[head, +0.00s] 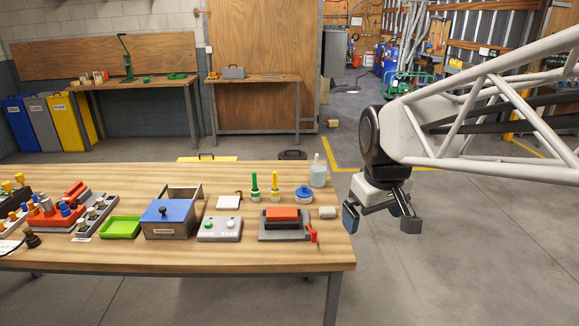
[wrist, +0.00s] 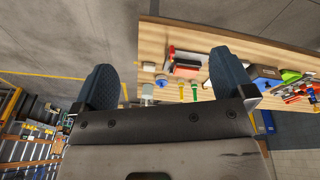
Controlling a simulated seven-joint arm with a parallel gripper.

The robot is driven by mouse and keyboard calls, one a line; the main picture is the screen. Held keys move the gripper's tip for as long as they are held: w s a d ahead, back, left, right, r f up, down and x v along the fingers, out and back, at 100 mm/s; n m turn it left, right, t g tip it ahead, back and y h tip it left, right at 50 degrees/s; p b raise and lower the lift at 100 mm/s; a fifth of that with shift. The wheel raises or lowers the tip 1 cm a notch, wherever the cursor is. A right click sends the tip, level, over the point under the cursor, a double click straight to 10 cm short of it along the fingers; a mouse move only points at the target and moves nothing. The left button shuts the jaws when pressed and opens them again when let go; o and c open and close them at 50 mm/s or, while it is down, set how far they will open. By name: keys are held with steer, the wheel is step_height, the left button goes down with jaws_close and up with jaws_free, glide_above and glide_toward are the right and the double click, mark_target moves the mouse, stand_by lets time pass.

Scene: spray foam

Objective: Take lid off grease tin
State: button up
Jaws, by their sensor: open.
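In the wrist view a small bluish shape (wrist: 161,81) between the fingers appears to be the same tin. My gripper (head: 380,220) is open and empty, with its fingers spread wide. It hangs beyond the table's right edge, to the right of the tin and apart from it.
A pale bottle (head: 318,174) stands just behind the tin. Green and yellow upright tools (head: 264,188) are to its left.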

steer(key=w+a+n, duration=0.2)
steer(key=w+n, duration=0.2)
steer(key=w, duration=1.2)
steer(key=n+g, duration=0.2)
steer(key=n, duration=1)
glide_above(305, 186)
steer(key=f, duration=1.9)
steer(key=shift+s+d+f, duration=0.1)
steer(key=shift+s+d, duration=0.1)
steer(key=shift+w+a+f, duration=0.1)
steer(key=shift+w+f, duration=0.25)
steer(key=shift+f, duration=1.35)
